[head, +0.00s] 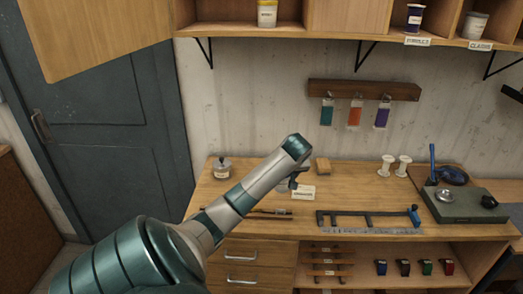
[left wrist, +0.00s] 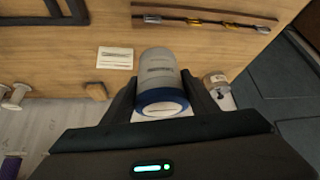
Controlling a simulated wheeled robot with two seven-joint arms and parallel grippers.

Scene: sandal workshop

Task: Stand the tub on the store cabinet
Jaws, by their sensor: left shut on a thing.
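The tub (left wrist: 158,70) shows in the left wrist view as a grey cylinder with a blue rim around a pale end. My left gripper (left wrist: 160,85) is shut on it, one finger on each side. In the head view my left gripper (head: 291,183) is over the middle of the workbench, mostly behind my arm; the tub cannot be made out there. A wooden wall cabinet (head: 347,15) with open compartments is at the top. A brown wooden unit (head: 14,205) shows at the left edge; I cannot tell which is the store cabinet. My right gripper is not in view.
The workbench (head: 345,185) holds a labelled jar (head: 222,168), a white card (head: 303,192), a small wooden block (head: 322,166), white spools (head: 387,165), a dark bar frame (head: 368,218) and a green slab (head: 466,205). A dark door (head: 95,120) stands left. The cabinet's door (head: 95,35) hangs open.

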